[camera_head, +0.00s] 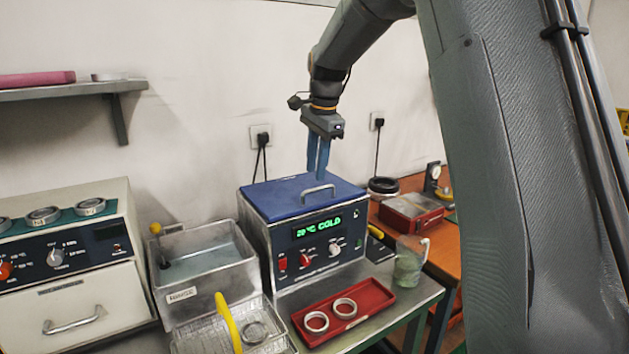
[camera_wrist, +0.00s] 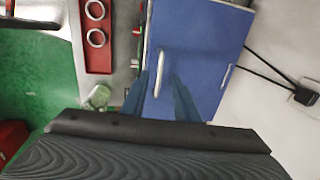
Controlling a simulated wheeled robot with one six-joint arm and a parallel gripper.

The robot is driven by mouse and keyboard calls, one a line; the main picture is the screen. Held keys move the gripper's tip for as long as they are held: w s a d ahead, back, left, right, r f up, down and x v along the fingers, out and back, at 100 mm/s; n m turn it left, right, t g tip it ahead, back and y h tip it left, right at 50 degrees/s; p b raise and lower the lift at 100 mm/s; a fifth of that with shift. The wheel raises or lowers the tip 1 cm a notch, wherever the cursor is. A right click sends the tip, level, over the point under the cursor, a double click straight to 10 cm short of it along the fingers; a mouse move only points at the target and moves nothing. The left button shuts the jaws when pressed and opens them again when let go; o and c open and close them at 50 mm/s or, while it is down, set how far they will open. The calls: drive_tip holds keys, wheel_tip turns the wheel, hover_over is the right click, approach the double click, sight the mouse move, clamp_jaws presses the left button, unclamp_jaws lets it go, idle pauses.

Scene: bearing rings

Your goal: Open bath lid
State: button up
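The bath (camera_head: 320,235) is a grey box with a green display reading "COLD". Its blue lid (camera_head: 275,197) lies flat and shut on top; it also fills the middle of the wrist view (camera_wrist: 205,50). A silver bar handle (camera_head: 318,188) stands near the lid's front edge. My gripper (camera_head: 319,176) points down just above the lid at the handle. In the wrist view its two blue fingers (camera_wrist: 160,76) are apart, with the handle (camera_wrist: 159,60) showing between them and a gap on each side. I cannot tell whether the fingertips reach down to handle height.
A red tray (camera_head: 372,297) with two rings lies in front of the bath. A glass beaker (camera_head: 409,262) stands to its right. An open metal rinse tank (camera_head: 200,262) and a wire basket with a yellow handle (camera_head: 228,320) are to the left. The wall is behind.

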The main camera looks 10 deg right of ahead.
sight(314, 190)
drive_tip(key=shift+w+a+f+p, duration=0.1)
drive_tip(key=shift+w+f+p, duration=0.05)
drive_tip(key=shift+f, duration=0.65)
drive_tip(key=shift+w+f+p, duration=0.15)
drive_tip(key=shift+w+f, duration=0.05)
drive_tip(key=shift+f, duration=0.6)
drive_tip(key=shift+w+a+f+p, duration=0.1)
drive_tip(key=shift+w+f+p, duration=0.05)
drive_tip(key=shift+f, duration=0.65)
clamp_jaws()
